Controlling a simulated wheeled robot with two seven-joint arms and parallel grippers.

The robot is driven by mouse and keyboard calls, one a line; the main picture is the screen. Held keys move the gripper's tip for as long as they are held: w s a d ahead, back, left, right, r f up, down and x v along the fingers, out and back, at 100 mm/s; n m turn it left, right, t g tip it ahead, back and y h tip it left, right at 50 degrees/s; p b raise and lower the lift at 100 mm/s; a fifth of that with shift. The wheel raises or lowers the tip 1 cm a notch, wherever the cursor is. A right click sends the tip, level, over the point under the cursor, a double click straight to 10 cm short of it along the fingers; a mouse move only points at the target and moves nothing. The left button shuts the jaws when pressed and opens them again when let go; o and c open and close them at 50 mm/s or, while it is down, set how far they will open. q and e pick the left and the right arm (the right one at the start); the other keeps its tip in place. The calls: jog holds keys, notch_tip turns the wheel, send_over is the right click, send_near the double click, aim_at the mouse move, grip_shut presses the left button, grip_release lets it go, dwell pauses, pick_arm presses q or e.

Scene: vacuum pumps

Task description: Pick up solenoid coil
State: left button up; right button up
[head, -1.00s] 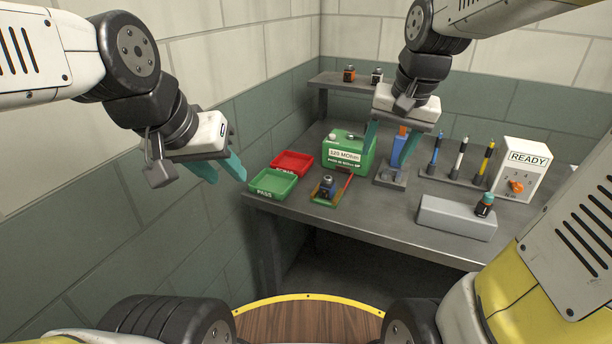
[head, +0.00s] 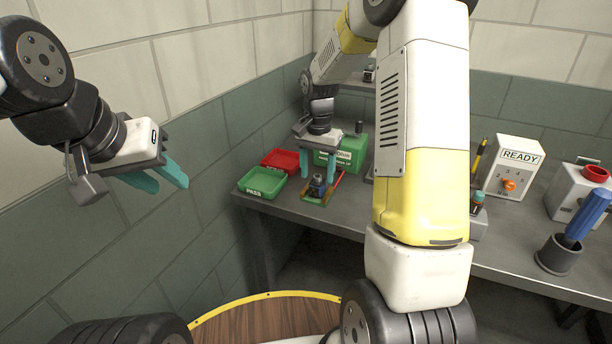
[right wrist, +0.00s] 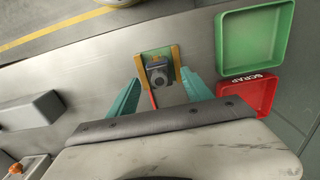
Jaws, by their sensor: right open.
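A small dark block with a round knob, which looks like the solenoid coil (head: 317,184), sits on a small green and tan mat (head: 309,197) on the bench. It also shows in the right wrist view as a dark grey coil part (right wrist: 158,74), with a red strip below it. My right gripper (head: 319,176) is open and empty, pointing down close above the coil. In the right wrist view its fingers (right wrist: 160,82) lie on either side of the coil; contact cannot be told. My left gripper (head: 165,183) looks open and empty, in the air left of the bench.
A green PASS tray (head: 262,184) and a red tray (head: 282,160) stand left of the mat. A green machine (head: 352,155) stands close behind, partly hidden by my arm. A READY box (head: 512,170) and a cup with a blue-handled tool (head: 556,256) stand right.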

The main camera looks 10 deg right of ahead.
aim_at(318, 176)
notch_tip(318, 176, down, 3)
jog(key=shift+f, duration=0.15)
jog(key=shift+c, duration=0.5)
grip_shut()
jog(key=shift+r, duration=0.2)
